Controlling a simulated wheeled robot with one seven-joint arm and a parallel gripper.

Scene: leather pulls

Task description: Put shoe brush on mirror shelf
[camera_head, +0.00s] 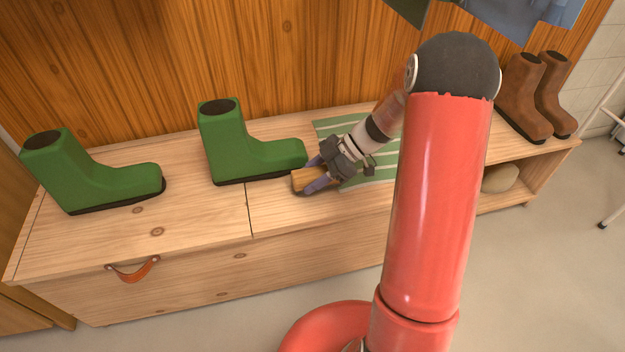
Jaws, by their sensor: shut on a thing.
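A small tan wooden block-shaped thing, which looks like the shoe brush (300,179), is on or just above the bench top, beside the toe of a green boot. My gripper (314,181) is shut on it, with its purple-grey fingers on either side. Its bristles cannot be made out, and part of it is hidden by the fingers. I cannot tell whether it touches the bench. No mirror shelf is in view.
Two green boots (253,150) (95,178) stand on the wooden bench (200,218). A green striped cloth (383,172) lies under my wrist. Brown boots (522,100) stand at the right end. A leather pull (135,271) is on the front. Clothing (525,18) hangs above.

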